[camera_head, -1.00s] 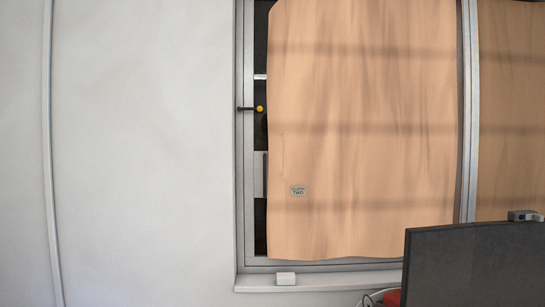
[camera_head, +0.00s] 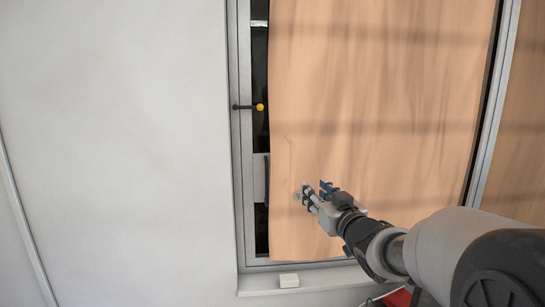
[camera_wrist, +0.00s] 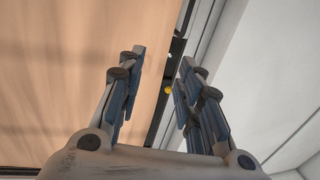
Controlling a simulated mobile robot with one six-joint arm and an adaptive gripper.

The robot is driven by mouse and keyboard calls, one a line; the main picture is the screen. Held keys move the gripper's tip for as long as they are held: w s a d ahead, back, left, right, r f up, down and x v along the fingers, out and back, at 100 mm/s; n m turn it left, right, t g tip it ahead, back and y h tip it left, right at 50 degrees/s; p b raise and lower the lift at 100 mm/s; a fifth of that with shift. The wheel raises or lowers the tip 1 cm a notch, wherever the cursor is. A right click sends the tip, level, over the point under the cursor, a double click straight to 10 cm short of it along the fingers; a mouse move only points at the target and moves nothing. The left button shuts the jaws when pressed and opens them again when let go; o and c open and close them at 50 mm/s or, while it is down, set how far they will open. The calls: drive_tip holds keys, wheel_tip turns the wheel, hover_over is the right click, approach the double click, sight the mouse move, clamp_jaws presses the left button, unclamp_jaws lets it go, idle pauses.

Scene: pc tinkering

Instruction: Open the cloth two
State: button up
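The cloth two (camera_head: 390,90) is a peach-orange curtain hanging over the window, with a dark gap along its left edge. Its label, read "TWO" in the earlier head view, is now hidden behind my gripper. My gripper (camera_head: 312,190) is in front of the cloth's lower left part. In the wrist view my gripper (camera_wrist: 158,85) has its blue-padded fingers spread apart with nothing between them. The cloth (camera_wrist: 60,70) fills the left of that view, with its edge beyond the fingers. I cannot tell whether the fingers touch it.
A yellow-tipped dark peg (camera_head: 259,107) sticks out at the window's left side and shows between my fingers in the wrist view (camera_wrist: 168,90). A second peach cloth (camera_head: 527,140) hangs at the right. The left wall is bare.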

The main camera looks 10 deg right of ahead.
sight(293, 170)
drive_tip(key=w+a, duration=0.1)
drive_tip(key=w, duration=0.4)
drive_tip(key=w+a+p, duration=0.1)
drive_tip(key=w, duration=0.5)
drive_tip(key=w+a+p, duration=0.1)
drive_tip(key=w, duration=0.5)
drive_tip(key=shift+a+r, duration=0.1)
drive_tip(key=shift+a, duration=0.2)
drive_tip(key=shift+c, duration=0.3)
clamp_jaws()
